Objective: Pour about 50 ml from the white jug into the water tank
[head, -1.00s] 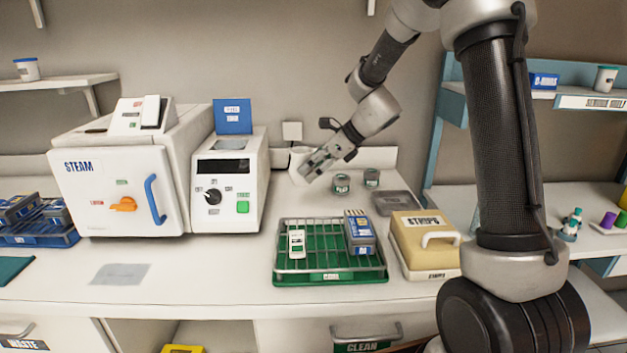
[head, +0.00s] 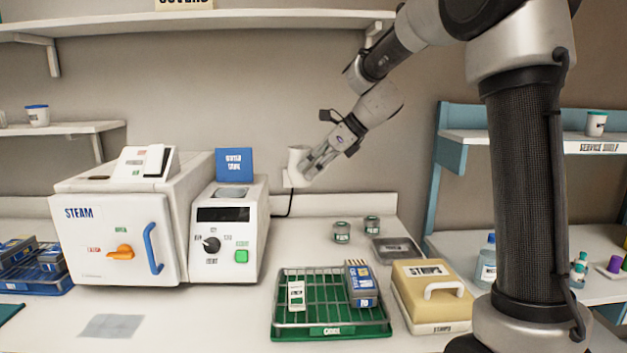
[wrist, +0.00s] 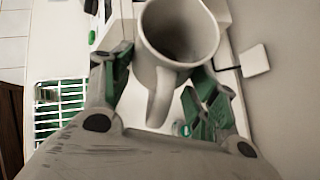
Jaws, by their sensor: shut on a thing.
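The white jug (head: 295,160) is upright in my gripper (head: 314,166), above the counter and in front of the back wall. The wrist view shows the jug (wrist: 180,38) from above, with its handle (wrist: 161,98) between the green-padded fingers of my gripper (wrist: 163,80). The inside looks dark; its water level cannot be told. The water tank (head: 240,190) is in the top of the white control unit, left of the jug. Its blue panel (head: 234,165), labelled water tank, stands upright behind the opening. The jug is apart from the tank.
The steam unit (head: 115,230) stands left of the control unit. A green tray with a wire rack (head: 325,305), two small tubs (head: 342,232), a grey tray (head: 398,250) and a beige box (head: 430,292) are on the counter. Shelves (head: 190,20) are above and at both sides.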

